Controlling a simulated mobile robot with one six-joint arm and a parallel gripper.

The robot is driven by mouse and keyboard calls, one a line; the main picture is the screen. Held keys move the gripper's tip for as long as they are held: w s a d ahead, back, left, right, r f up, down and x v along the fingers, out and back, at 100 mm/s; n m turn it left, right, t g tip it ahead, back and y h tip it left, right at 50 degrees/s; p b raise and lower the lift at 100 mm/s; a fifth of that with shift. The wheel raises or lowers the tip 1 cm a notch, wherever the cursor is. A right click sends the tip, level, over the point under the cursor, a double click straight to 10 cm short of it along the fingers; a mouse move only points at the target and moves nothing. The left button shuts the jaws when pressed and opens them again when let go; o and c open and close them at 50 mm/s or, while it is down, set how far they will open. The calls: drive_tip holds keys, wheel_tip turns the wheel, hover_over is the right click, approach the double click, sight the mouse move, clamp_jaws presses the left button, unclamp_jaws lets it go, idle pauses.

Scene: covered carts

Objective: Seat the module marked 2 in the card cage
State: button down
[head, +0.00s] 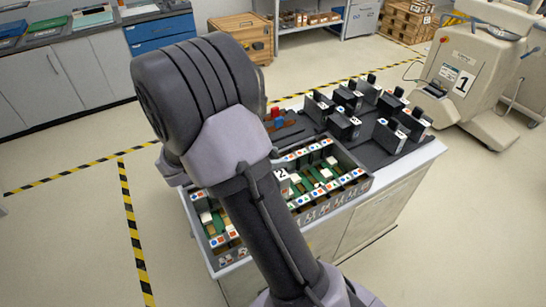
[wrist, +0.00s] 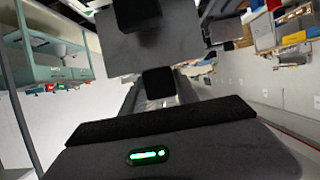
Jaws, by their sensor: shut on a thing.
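The card cage (head: 364,184) is an open dark box on the near part of the cart, with green boards and coloured square marks along its rails. A white face marked 2 (head: 282,174) shows at the right edge of my arm, over the cage; the rest of that part is hidden. My gripper (wrist: 150,46) is hidden behind my arm in the head view. In the wrist view it is shut on a grey module (wrist: 112,46) with a flat face. No number shows on that face there, and I cannot tell how deep it sits.
Several dark modules with black handles stand on a dark rack (head: 372,154) at the cart's right. Small red and blue pieces (head: 278,117) lie behind the cage. A beige machine marked 1 (head: 480,65) stands at right. Floor is clear at left.

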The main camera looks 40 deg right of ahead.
drive_tip(key=shift+f+b, duration=3.15)
drive_tip(key=shift+b, duration=0.4)
drive_tip(key=shift+r, duration=0.1)
drive_tip(key=shift+r+p, duration=1.3)
drive_tip(key=shift+r, duration=1.9)
drive_tip(key=shift+b, duration=1.2)
